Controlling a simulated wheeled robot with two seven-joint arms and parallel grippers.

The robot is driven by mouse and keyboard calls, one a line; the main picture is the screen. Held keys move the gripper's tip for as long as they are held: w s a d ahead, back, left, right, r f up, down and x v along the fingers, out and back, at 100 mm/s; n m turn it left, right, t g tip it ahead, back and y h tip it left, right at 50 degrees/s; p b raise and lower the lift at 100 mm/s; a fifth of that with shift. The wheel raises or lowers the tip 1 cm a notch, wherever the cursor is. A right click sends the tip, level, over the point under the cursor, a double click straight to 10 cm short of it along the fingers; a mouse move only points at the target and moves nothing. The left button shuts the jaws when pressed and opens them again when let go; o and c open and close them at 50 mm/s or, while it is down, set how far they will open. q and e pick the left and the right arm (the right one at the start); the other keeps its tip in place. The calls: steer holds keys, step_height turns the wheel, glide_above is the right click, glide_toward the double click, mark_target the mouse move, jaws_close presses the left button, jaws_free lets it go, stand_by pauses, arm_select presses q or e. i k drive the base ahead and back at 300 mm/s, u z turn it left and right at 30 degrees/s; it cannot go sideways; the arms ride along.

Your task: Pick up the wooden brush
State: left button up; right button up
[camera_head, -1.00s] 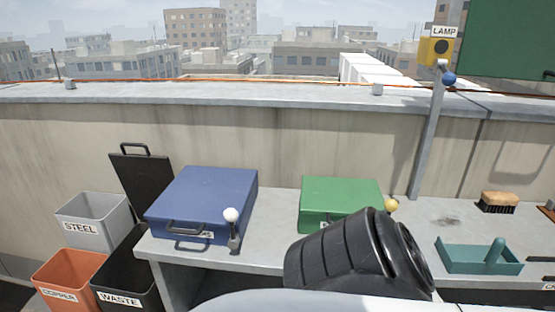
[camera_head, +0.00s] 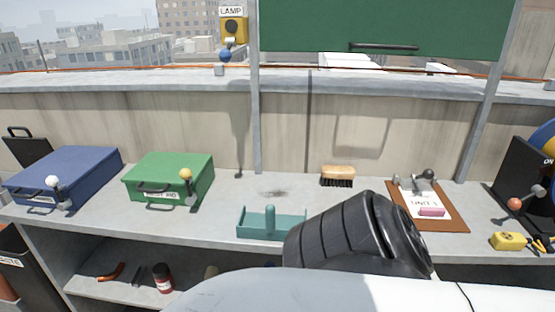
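The wooden brush (camera_head: 338,175) lies on the grey bench top towards the back, bristles down, with its tan wooden back up. It stands clear of other things, behind and to the right of a teal tray. A black and white part of my own arm fills the lower middle of the view, in front of the brush and apart from it in the picture. Neither gripper shows, so I cannot see their fingers.
The teal tray (camera_head: 272,227) with an upright handle stands in front. Green (camera_head: 170,178) and blue (camera_head: 65,172) boxes are at left. A clipboard (camera_head: 455,212) and yellow tool (camera_head: 508,241) are at right. A green panel (camera_head: 385,28) on posts hangs above.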

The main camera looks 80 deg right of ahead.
mark_target(339, 175)
steer(key=z, duration=1.8)
